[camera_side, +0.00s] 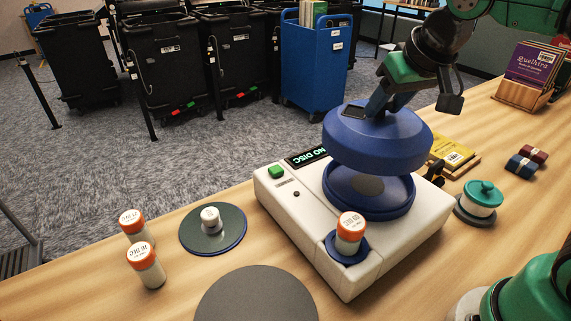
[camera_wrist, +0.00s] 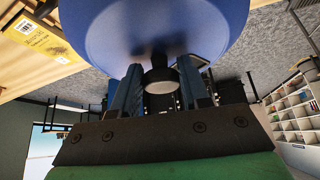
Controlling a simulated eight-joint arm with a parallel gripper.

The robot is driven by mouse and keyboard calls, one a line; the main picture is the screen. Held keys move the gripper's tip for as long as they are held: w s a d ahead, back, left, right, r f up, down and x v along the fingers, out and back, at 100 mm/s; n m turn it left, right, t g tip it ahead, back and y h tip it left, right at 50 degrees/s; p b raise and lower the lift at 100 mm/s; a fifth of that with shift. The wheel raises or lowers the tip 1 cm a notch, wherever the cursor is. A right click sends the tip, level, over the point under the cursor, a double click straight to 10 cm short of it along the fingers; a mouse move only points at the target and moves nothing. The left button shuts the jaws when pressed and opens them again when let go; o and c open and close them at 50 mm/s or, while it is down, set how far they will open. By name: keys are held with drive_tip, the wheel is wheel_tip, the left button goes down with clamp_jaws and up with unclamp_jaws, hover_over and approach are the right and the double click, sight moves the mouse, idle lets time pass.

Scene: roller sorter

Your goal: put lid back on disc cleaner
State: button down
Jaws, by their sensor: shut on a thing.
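The disc cleaner (camera_side: 300,220) is a white box on the wooden table, with a display reading "NO DISC" and a green button. Its round blue well (camera_side: 340,197) shows a grey pad inside and no disc. The blue lid (camera_side: 375,142) is in the air just above the well, slightly tilted. My gripper (camera_side: 368,106) is shut on the lid's knob from above. In the wrist view the lid (camera_wrist: 155,25) fills the top, and its dark knob (camera_wrist: 160,80) sits between the two blue fingers. The lid's underside is hidden.
An orange-capped bottle (camera_side: 349,235) stands in a blue holder at the cleaner's front corner. A teal-lidded jar (camera_side: 483,198) and yellow packet (camera_side: 452,154) are right.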

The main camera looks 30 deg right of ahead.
drive_tip(key=shift+s+d+f, duration=0.1)
drive_tip(key=shift+d+f, duration=0.25)
drive_tip(key=shift+d, duration=0.1)
drive_tip(key=shift+f, duration=2.9)
drive_tip(key=shift+a+f, duration=0.1)
drive_tip(key=shift+f, duration=0.1)
unclamp_jaws()
drive_tip(key=shift+r, duration=3.55)
